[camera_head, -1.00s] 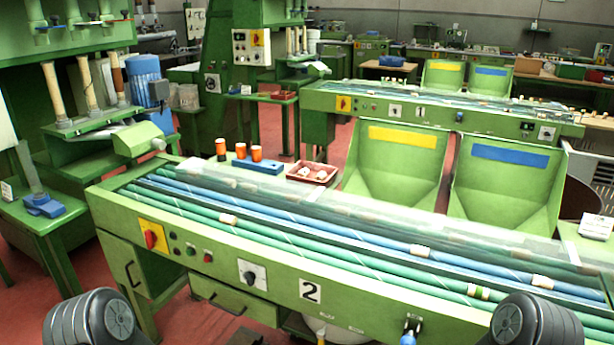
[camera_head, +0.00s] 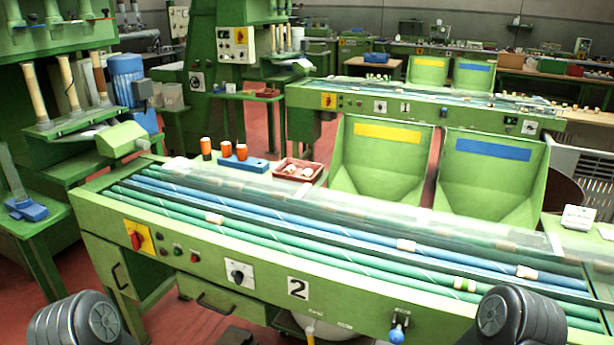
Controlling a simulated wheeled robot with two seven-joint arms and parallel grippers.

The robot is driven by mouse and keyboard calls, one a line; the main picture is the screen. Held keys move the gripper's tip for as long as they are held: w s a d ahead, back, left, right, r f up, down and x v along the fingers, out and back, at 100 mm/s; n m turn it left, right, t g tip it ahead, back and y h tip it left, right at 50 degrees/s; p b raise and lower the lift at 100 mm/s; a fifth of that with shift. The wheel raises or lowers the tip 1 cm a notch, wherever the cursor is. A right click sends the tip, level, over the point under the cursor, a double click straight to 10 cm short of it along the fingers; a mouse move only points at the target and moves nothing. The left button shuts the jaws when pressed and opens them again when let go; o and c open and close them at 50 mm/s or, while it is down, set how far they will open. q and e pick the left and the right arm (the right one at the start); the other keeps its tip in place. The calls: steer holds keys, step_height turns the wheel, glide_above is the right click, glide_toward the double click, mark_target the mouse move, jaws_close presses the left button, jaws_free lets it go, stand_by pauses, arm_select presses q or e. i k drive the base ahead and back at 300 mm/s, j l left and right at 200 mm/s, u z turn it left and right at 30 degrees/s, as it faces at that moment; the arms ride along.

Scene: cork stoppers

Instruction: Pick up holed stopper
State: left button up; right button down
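Several pale cork stoppers lie on the rollers of the green sorting table. One stopper (camera_head: 215,218) is at the left on the green rollers. Another stopper (camera_head: 406,245) is right of the middle, and a third stopper (camera_head: 526,271) is farther right by the blue roller. A stopper with a dark or greenish band (camera_head: 465,284) lies on the front green roller. More stoppers (camera_head: 305,172) sit in a red-brown tray. I cannot tell which has a hole. Only dark rounded parts of my arms show at the bottom corners; neither gripper is in view.
The sorting table (camera_head: 190,272) spans the foreground, with a red switch, knobs and a "2" label on its front. Behind it are a green chute with a yellow label (camera_head: 387,133) and one with a blue label (camera_head: 500,147).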

mark_target(290, 170)
steer(key=i+j+z, duration=0.1)
steer(key=z, duration=0.3)
steer(key=j+z, duration=0.1)
steer(key=z, duration=0.35)
steer(key=i+j+z, duration=0.1)
steer(key=z, duration=0.3)
steer(key=i+j+z, duration=0.1)
steer(key=j+z, duration=0.15)
steer(key=j, duration=0.6)
steer(key=j+z, duration=0.3)
steer(key=j, duration=0.55)
steer(key=i, duration=0.05)
